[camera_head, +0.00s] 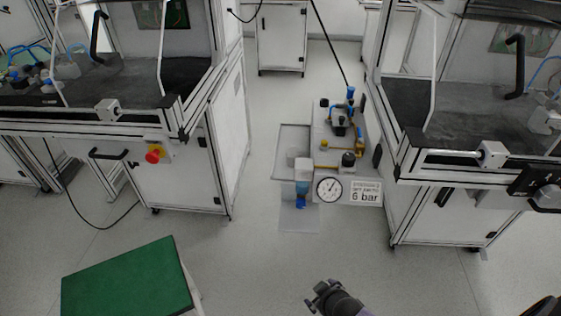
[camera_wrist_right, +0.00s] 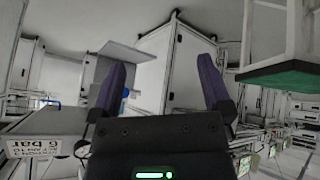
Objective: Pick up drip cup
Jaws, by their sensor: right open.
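A small pale cylinder with a translucent bluish bowl and a blue lower end (camera_head: 301,200) is on the front of the test station, over a pale plate (camera_head: 299,220). I cannot tell for sure whether the drip cup is this part or something near it. Blue also shows beside the left finger in the right wrist view (camera_wrist_right: 126,93). My right gripper (camera_head: 318,293) is low in the head view, in front of the station and well apart from it. In the right wrist view its two purple fingers (camera_wrist_right: 162,90) are spread with nothing between them. My left gripper is not in view.
The station carries a round gauge (camera_head: 329,189) and a "6 bar" sign (camera_head: 366,193). Framed workbenches stand left (camera_head: 185,175) and right (camera_head: 440,215). A green-topped stool or table (camera_head: 130,280) is at lower left. The floor between is clear.

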